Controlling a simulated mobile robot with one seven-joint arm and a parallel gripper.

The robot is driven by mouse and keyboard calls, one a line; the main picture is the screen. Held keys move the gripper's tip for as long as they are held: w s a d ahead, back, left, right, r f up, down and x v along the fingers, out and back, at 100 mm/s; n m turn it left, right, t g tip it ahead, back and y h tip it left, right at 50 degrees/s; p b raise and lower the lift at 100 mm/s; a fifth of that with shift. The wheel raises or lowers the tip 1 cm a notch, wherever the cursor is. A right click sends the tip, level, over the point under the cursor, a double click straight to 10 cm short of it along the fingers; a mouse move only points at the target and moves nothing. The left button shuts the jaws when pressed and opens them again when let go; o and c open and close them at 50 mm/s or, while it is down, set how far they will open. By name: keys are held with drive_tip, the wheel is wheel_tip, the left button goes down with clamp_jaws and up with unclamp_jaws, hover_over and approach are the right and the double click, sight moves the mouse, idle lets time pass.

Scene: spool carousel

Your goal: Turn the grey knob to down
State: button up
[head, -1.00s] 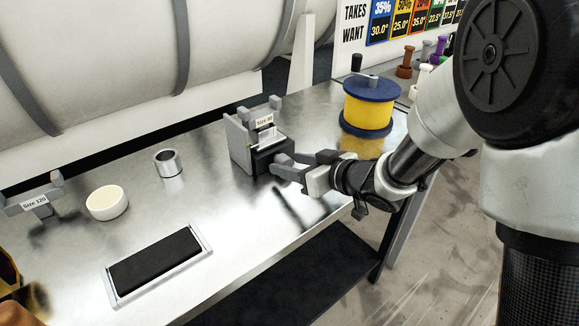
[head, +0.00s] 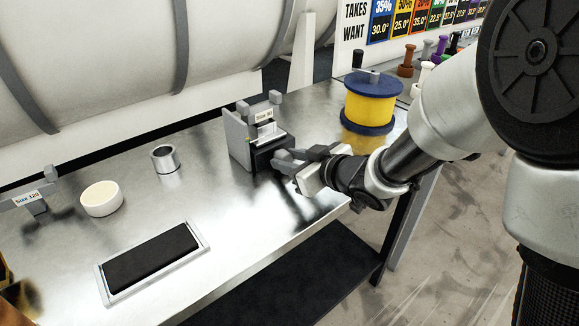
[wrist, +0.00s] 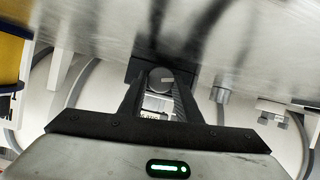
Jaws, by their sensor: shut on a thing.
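The grey knob (wrist: 160,77) shows in the wrist view as a round face with a short pale mark pointing right in the picture. It sits on the front of a dark block (head: 263,150) on a grey stand with a size label (head: 264,115). My gripper (head: 283,161) is at the front of this block. In the wrist view both fingers (wrist: 160,88) are shut on the knob, one on each side. In the head view the fingers hide most of the knob.
A yellow spool with blue flanges (head: 370,98) stands close behind my wrist. The bench (head: 225,205) in front is clear.

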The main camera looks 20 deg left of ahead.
drive_tip(key=shift+s+f+n+t+b, duration=0.1)
drive_tip(key=shift+f+n+t+b, duration=0.3)
drive_tip(key=shift+b, duration=0.7)
drive_tip(key=shift+r+n+h, duration=0.3)
drive_tip(key=shift+r+n, duration=0.1)
drive_tip(key=shift+r, duration=0.05)
drive_tip(key=o, duration=1.1)
